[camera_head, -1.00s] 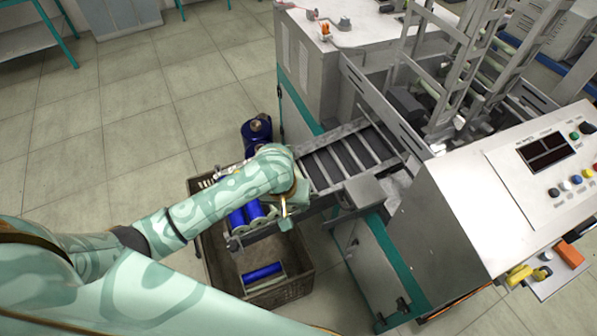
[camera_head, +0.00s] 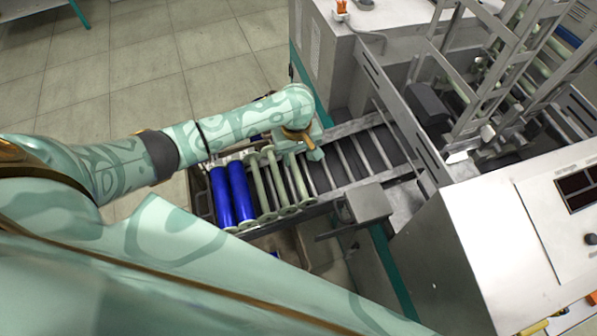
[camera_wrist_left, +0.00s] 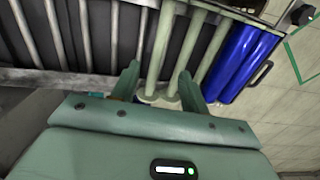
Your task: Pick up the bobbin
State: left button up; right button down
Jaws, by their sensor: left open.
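Several pale green empty bobbins (camera_head: 278,182) lie side by side on the roller rack, with two blue wound bobbins (camera_head: 230,197) to their left. My left gripper (camera_head: 304,143) is over the far end of the rightmost pale bobbins; the wrist hides its fingers there. In the left wrist view the open fingers (camera_wrist_left: 158,82) point at the ends of two pale bobbins (camera_wrist_left: 160,50), which show between and just beyond them. I cannot tell whether the fingers touch a bobbin. The blue bobbins (camera_wrist_left: 247,60) are right of the fingers. My right gripper is out of view.
The roller rack (camera_head: 345,160) runs up to the grey machine (camera_head: 490,245) at the right, with bare rollers right of the bobbins. A grey box (camera_head: 368,203) stands at the rack's near edge. Open tiled floor (camera_head: 190,60) lies at the back left.

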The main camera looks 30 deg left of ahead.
pick_arm(q)
jog(key=b, duration=0.3)
send_over(299, 177)
notch_tip(299, 177, down, 6)
jog(key=shift+s+f, duration=0.15)
jog(key=shift+f, duration=0.1)
notch_tip(299, 177, down, 5)
jog(key=b, duration=0.3)
jog(key=shift+f, duration=0.2)
jog(key=shift+r, duration=0.15)
jog(key=shift+c, duration=0.4)
grip_shut()
